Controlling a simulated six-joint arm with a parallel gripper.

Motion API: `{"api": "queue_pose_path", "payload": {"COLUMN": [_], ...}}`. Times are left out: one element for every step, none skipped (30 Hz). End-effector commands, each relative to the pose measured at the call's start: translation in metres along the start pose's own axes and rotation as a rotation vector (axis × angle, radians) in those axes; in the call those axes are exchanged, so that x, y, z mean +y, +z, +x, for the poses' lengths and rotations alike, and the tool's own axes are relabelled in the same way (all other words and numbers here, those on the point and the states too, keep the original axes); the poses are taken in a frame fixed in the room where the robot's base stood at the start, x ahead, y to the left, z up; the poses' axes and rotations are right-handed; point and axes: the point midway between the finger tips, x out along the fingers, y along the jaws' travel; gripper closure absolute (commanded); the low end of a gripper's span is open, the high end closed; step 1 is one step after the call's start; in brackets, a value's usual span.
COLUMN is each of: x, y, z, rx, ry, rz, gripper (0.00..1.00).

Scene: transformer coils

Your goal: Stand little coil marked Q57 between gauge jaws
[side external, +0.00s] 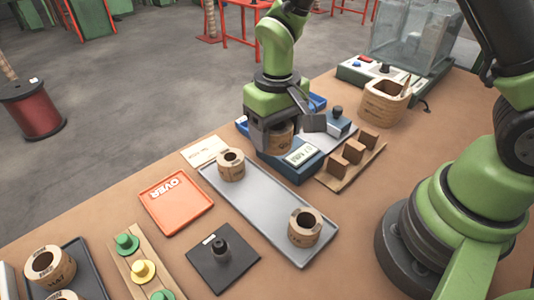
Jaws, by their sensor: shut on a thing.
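My gripper (285,132) is shut on a small brown coil (280,138), which it holds at the gauge. The fingers cover part of the coil, and its marking cannot be read. The gauge (300,155) is a blue device with a lit display, at the far end of the grey tray. Its jaws are largely hidden by my gripper, and I cannot tell whether the coil touches them or the gauge bed. Two similar coils stand on the grey tray, one at its far left end (231,166) and one at its near right end (304,228); their marks are too small to read.
The grey tray (262,205) is bare in its middle. An orange tray marked OVER (176,203), a black plate with a post (222,258) and coloured pegs (143,271) lie left. A wooden rack (350,155) and a wooden pot (383,103) stand right of the gauge.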

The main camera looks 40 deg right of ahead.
Motion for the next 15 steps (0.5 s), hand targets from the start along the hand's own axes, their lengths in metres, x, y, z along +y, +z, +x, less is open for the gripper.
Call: {"api": "queue_pose_path", "payload": {"x": [0.02,0.032,0.048,0.06,0.071,0.086,0.097,0.106,0.118,0.126,0.133,0.14,0.145,0.148,0.152], "y": [-0.01,-0.015,-0.02,-0.024,-0.027,-0.03,-0.032,-0.033,-0.035,-0.035,-0.036,-0.036,-0.036,-0.036,-0.036], "z": [0.001,0.002,0.004,0.004,0.005,0.006,0.007,0.008,0.009,0.009,0.009,0.01,0.011,0.011,0.012], "rx": [0.0,0.0,0.001,0.001,0.001,0.002,0.001,0.001,0.001,0.002,0.002,0.002,0.002,0.002,0.001], "ry": [0.0,0.0,0.0,0.0,0.0,-0.001,-0.001,-0.001,-0.001,-0.001,-0.001,-0.001,-0.001,-0.001,-0.001], "rz": [0.06,0.093,0.135,0.166,0.196,0.233,0.259,0.283,0.313,0.332,0.347,0.365,0.376,0.384,0.393], "gripper": [0.64,0.64,0.64,0.64,0.64,0.64,0.64,0.64,0.64,0.64,0.64,0.64,0.64,0.64,0.64]}}
